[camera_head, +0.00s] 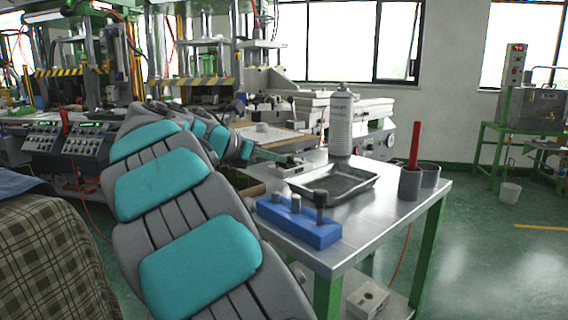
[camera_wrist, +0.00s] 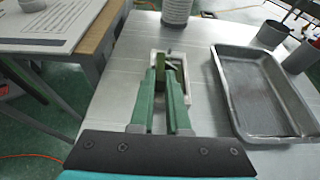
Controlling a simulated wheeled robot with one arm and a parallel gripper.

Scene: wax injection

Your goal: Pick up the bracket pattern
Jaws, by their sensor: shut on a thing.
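My gripper (camera_wrist: 168,78) reaches over the metal table, its two green fingers close together on a small dark green piece, which I take to be the bracket pattern (camera_wrist: 173,62). The piece stands between the fingertips, and its lower part is hidden. A pale grey, open-frame metal part (camera_wrist: 187,84) lies around and beside the fingertips. I cannot tell whether the piece is clear of it. In the head view my arm reaches to the table's back left, and the gripper is small and partly hidden there.
A shallow grey tray (camera_head: 368,177) lies right of my gripper. A spray can (camera_head: 341,120) stands behind. A blue block with pegs (camera_head: 299,226) is at the table's front, and grey cups (camera_head: 410,184), one with a red stick, are at the right. A board (camera_wrist: 45,22) lies left.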

